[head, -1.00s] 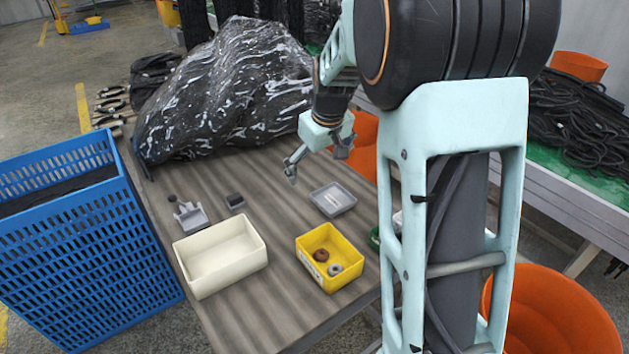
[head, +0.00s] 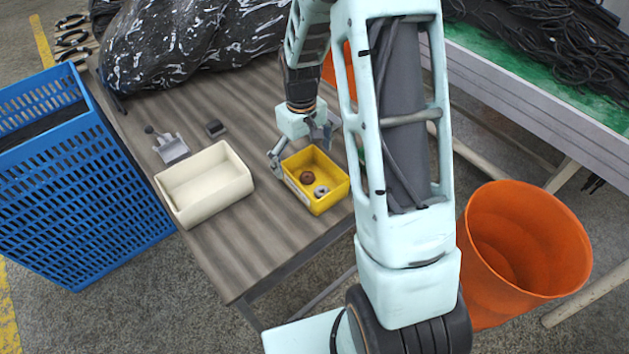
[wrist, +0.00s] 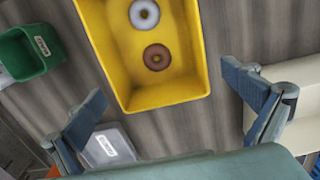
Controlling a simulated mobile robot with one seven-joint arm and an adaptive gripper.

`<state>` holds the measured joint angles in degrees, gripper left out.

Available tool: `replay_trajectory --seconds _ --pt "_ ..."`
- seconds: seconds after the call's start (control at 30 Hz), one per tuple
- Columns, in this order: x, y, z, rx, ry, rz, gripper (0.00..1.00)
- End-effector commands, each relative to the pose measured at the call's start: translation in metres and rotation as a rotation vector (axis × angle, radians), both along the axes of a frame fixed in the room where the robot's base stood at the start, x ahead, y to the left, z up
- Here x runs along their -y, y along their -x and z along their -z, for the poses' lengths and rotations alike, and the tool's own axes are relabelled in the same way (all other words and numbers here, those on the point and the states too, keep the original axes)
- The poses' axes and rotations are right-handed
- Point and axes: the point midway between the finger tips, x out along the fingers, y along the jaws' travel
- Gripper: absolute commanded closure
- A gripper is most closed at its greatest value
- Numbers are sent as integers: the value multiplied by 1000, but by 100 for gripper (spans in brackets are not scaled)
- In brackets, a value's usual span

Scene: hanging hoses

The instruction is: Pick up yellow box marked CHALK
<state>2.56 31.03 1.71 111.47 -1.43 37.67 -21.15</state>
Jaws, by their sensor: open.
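The yellow box (head: 328,206) stands upright on the table, with a brown ring (head: 306,178) and a grey ring (head: 321,192) inside it. In the wrist view the yellow box (wrist: 196,62) is at the top centre, with both rings on its floor. Its marking cannot be read in these frames. My gripper (head: 301,148) is open and empty, just above and behind the box in the head view. In the wrist view the fingers of my gripper (wrist: 170,100) are spread wide, one to each side below the box's near end, apart from it.
A cream bin (head: 205,207) stands left of the yellow box. A green bin (wrist: 45,48) and a grey labelled tray (wrist: 108,147) show in the wrist view. A blue crate (head: 80,190) stands at the left.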

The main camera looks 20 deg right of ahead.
Motion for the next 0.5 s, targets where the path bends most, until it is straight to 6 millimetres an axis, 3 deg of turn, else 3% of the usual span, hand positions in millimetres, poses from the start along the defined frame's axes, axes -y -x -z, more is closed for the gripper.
replay_trajectory --seconds 0.1,0.37,0.5 --pt "0 -1 13 0 0 0 0" --pt "0 -1 16 3 0 0 0" --pt "0 -1 16 3 0 0 13"
